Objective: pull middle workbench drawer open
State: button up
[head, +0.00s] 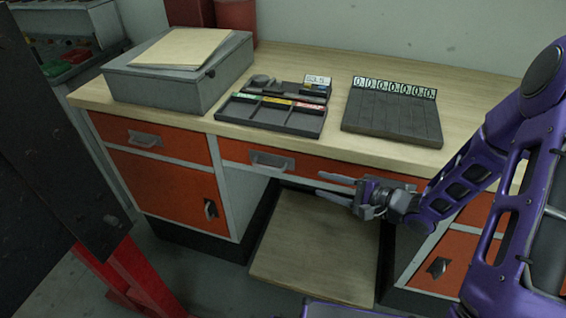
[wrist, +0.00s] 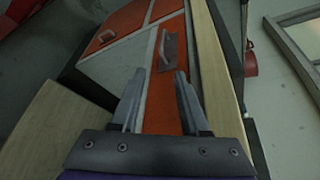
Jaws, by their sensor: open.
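The middle workbench drawer (head: 235,151) has an orange front under the worktop and looks flush with it. Its grey metal handle (head: 272,161) is on the left part of the front in the head view. My gripper (head: 320,184) is open and empty, in front of the drawer and to the right of the handle, with its fingers pointing left. In the wrist view the handle (wrist: 169,50) is ahead of and apart from my open gripper (wrist: 158,84), roughly in line with the gap between the fingers. My gripper and arm hide the right part of the drawer front.
A wooden board (head: 318,240) lies low under the drawer. The left pedestal has an orange drawer (head: 190,147) and door (head: 160,186). A grey box (head: 180,85), a tray (head: 270,115) and a black rack (head: 392,117) stand on the worktop. A red-legged dark panel is at left.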

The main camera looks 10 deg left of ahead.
aim_at(275, 169)
jog(key=b+x, duration=0.1)
jog(key=x, duration=1)
jog(key=b+x, duration=0.1)
jog(key=x, duration=0.5)
jog(key=shift+s+a+r+b, duration=0.1)
jog(key=shift+a+r+b, duration=0.2)
jog(key=shift+a, duration=0.1)
grip_shut()
jog(key=shift+y, duration=0.3)
